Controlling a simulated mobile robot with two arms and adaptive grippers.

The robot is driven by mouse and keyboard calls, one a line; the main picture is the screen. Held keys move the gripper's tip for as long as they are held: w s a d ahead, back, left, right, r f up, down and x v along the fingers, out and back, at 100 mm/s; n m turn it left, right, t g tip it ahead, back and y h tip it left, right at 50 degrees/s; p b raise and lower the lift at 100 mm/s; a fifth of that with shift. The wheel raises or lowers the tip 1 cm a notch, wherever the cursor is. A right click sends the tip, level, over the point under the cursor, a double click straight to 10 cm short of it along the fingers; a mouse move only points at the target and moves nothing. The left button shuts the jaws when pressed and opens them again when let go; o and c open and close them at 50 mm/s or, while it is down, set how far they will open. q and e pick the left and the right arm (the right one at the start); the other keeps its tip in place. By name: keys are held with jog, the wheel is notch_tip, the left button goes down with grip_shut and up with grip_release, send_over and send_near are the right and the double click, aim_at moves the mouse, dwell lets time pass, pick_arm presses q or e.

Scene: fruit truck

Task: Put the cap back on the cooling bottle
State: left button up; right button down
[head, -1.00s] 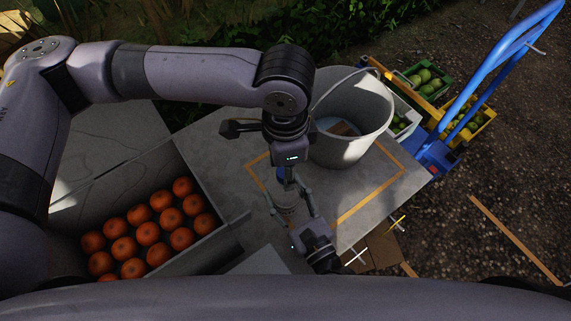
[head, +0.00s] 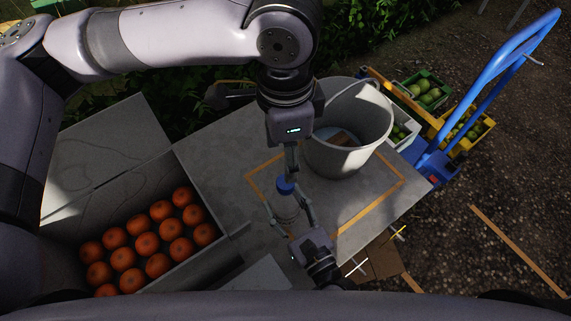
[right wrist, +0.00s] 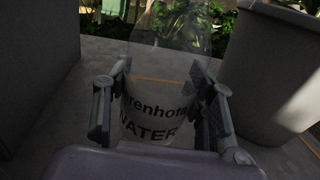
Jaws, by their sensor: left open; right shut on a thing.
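The clear bottle (head: 287,212) stands upright on the grey tabletop (head: 225,165). Its printed label, ending in "WATER", shows in the right wrist view (right wrist: 155,115). My right gripper (head: 289,215) is shut on the bottle's body, with a finger on each side; its fingers also show in the right wrist view (right wrist: 161,105). The blue cap (head: 286,186) sits at the top of the bottle; I cannot tell whether it is fully seated. My left gripper (head: 290,172) is open just above the cap, pointing down. Its fingers partly overlap in this view. The bottle's top is out of the right wrist view.
A grey bucket (head: 352,155) stands close to the right of my left gripper and also shows in the right wrist view (right wrist: 262,75). A box (head: 215,238) of oranges is on the left. A blue hand truck (head: 475,105) and fruit crates (head: 425,112) lie beyond the table.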

pick_arm(q)
jog(key=shift+r, duration=1.45)
pick_arm(e)
jog(key=c, duration=0.6)
grip_release()
jog(key=v, duration=1.2)
jog(key=shift+d, duration=0.1)
